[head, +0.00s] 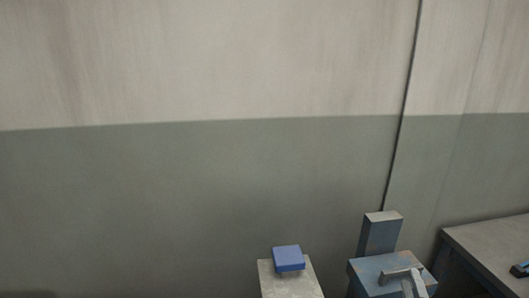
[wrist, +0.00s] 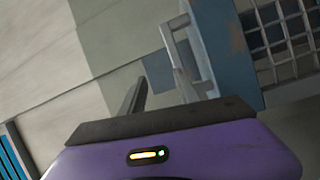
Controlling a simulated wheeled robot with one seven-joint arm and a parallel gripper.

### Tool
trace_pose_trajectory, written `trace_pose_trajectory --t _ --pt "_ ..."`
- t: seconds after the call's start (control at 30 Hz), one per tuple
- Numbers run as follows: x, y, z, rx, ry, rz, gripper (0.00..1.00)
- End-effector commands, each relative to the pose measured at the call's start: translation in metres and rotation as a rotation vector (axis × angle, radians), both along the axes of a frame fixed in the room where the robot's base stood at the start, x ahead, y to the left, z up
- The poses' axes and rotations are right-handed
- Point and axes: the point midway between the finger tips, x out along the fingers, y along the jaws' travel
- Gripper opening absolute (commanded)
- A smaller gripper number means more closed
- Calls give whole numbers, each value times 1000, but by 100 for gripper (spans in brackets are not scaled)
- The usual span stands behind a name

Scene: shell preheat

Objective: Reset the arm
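My gripper shows in the wrist view (wrist: 160,95) as a purple body with a black front band and a small lit indicator. One dark finger stands up left of the middle; a second finger is not clearly distinct against the grey metal to its right. A pale metal handle (wrist: 171,48) on a blue box (wrist: 226,45) lies just beyond the fingers, and I cannot tell whether they touch it. In the head view the blue box (head: 370,268) stands at the lower right with its handle (head: 400,272) on it. My gripper is not clearly seen there.
A grey post (head: 285,284) topped by a blue block (head: 289,258) stands left of the box. A workbench (head: 490,242) with a small dark item is at the right edge. A metal grid (wrist: 280,40) shows in the wrist view. A two-tone wall (head: 200,190) fills the back.

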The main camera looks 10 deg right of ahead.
Motion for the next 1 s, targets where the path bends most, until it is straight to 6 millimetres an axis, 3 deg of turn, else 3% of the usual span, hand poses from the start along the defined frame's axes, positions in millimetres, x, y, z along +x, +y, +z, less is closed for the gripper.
trace_pose_trajectory --t 0.03,0.1,0.37,0.7,1.0 --pt "-4 3 15 53 -50 7 38" --pt "-19 13 22 146 -106 23 38" --pt "-86 68 24 453 -223 100 38" --pt "-214 156 30 911 -279 195 38" --pt "-321 208 56 1240 -232 213 38"
